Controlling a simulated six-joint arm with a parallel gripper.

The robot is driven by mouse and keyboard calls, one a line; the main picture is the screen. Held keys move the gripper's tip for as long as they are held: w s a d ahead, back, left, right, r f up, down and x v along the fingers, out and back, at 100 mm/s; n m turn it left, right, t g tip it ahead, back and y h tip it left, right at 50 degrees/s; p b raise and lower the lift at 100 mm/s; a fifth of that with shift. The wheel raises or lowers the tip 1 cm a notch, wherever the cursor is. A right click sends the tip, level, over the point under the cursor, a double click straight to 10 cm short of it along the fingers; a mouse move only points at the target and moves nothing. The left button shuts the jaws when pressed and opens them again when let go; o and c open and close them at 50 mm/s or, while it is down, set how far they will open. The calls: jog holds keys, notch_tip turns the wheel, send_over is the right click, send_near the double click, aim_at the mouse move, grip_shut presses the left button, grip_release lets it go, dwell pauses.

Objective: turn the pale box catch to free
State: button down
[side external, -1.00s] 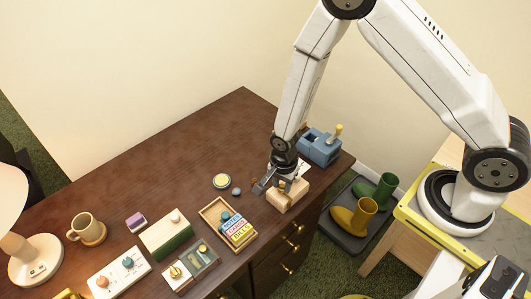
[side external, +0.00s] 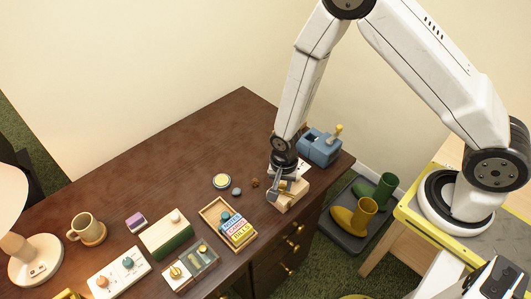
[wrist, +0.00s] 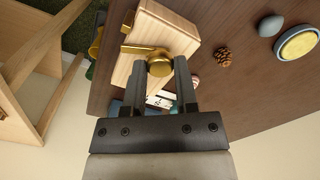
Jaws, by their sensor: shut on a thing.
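The pale wooden box (side external: 296,198) sits near the right end of the dark desk; it also shows in the wrist view (wrist: 151,30). Its brass catch (wrist: 158,65) has a round knob and a flat bar stretching left across the box's face. My gripper (wrist: 161,66) has one finger on each side of the knob and is shut on it. In the side view my gripper (side external: 273,192) is at the box, and the catch is mostly hidden there.
A pine cone (side external: 255,183), a grey-blue stone (side external: 237,191) and a yellow-topped tin (side external: 222,181) lie left of the box. A blue device (side external: 319,147) stands behind it. A wooden tray (side external: 207,213) of labelled blocks is front left. The desk's back left is clear.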

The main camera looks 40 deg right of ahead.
aim_at(282, 186)
jog(key=n, duration=1.3)
jog(key=shift+n, duration=0.4)
jog(key=shift+c, duration=1.9)
grip_release()
jog(key=shift+r, duration=0.1)
jog(key=shift+r, duration=3.8)
